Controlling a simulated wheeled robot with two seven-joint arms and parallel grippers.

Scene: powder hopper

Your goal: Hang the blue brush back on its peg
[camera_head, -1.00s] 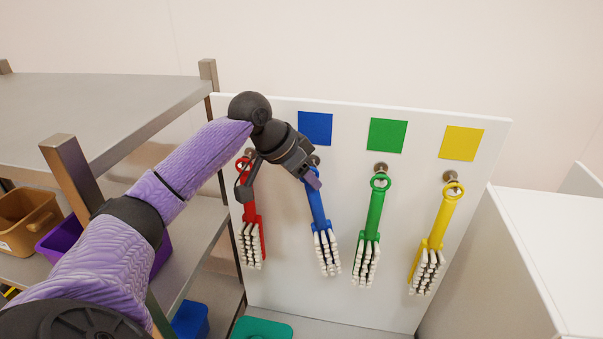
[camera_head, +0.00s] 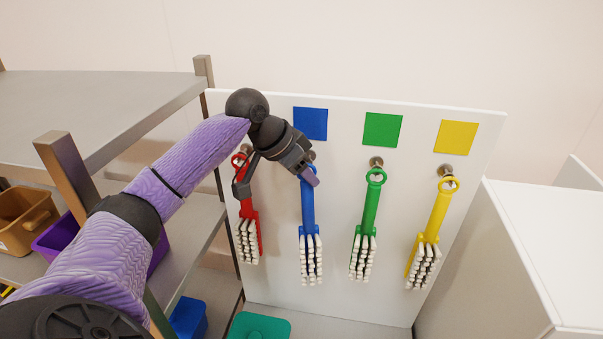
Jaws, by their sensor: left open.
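The blue brush (camera_head: 308,215) hangs nearly straight down on the white board, below the blue square (camera_head: 310,124). Its bristles point down. Its top ring and most of its peg are hidden behind my left gripper (camera_head: 278,182), so I cannot tell exactly how the ring sits on the peg. My left gripper is open at the top of the blue handle, with one finger right in front of it and the other over the red brush. I cannot tell whether a finger touches the blue brush. My right gripper is not in view.
The red brush (camera_head: 249,225) hangs close on the left, partly behind my gripper. The green brush (camera_head: 369,210) and yellow brush (camera_head: 432,220) hang on the right. A metal shelf (camera_head: 90,100) with bins stands left; a white cabinet (camera_head: 550,240) stands right.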

